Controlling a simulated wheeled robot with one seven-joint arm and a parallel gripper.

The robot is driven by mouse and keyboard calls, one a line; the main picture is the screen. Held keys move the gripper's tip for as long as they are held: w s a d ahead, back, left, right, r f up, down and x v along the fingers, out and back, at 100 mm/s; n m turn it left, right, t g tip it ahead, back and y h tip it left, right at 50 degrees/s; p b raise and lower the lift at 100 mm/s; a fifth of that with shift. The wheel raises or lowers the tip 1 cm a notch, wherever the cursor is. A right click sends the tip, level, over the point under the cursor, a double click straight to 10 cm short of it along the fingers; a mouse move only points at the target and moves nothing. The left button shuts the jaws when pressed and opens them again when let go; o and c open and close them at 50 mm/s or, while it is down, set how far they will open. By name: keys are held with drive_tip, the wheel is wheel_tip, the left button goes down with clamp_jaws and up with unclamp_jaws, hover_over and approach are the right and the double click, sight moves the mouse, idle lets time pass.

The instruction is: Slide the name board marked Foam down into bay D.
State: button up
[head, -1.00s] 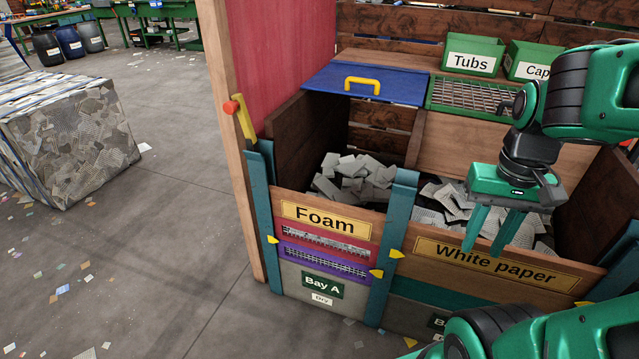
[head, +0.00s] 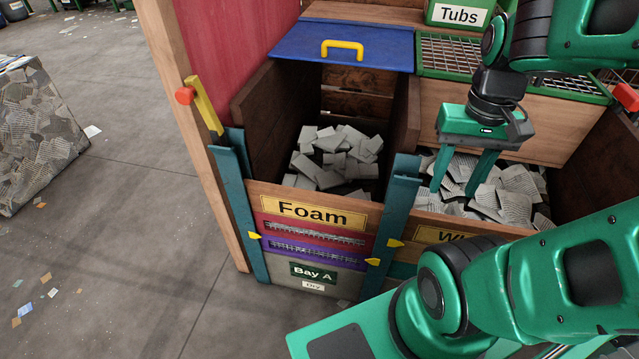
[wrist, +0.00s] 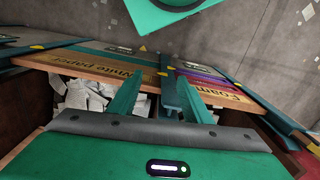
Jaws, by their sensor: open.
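The name board marked Foam (head: 313,211) is a wooden board with a yellow label, seated between two teal posts at the top front of the bay labelled Bay A (head: 314,272). It also shows in the wrist view (wrist: 222,90), to the right of my fingers. My gripper (head: 455,192) is open and empty, pointing down above the neighbouring white paper bay, right of the Foam board and apart from it. In the wrist view my gripper (wrist: 152,92) has its two fingers spread near the teal post between the bays. No label for bay D is visible.
Red and purple slatted boards (head: 310,235) sit below the Foam board. The White paper board (wrist: 110,80) fronts the neighbouring bay. A blue lid with a yellow handle (head: 343,48) lies behind the foam pieces (head: 335,155). A yellow lever with a red knob (head: 203,103) is at the left post.

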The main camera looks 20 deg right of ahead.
drive_tip(key=w+a+n+t, duration=0.3)
drive_tip(key=w+a, duration=0.2)
drive_tip(key=w, duration=0.7)
drive_tip(key=m+y, duration=0.4)
drive_tip(key=m, duration=1.7)
hover_over(309, 204)
drive_tip(key=s+d, duration=0.1)
drive_tip(key=d, duration=0.3)
wheel_tip(309, 204, down, 23)
drive_tip(key=shift+r, duration=0.1)
drive_tip(key=shift+w+a+f+m, duration=0.15)
drive_tip(key=shift+a+f+m, duration=0.05)
drive_tip(key=shift+f+m, duration=0.25)
drive_tip(key=x, duration=1)
drive_tip(key=shift+d+f, duration=0.1)
drive_tip(key=shift+f, duration=0.15)
clamp_jaws()
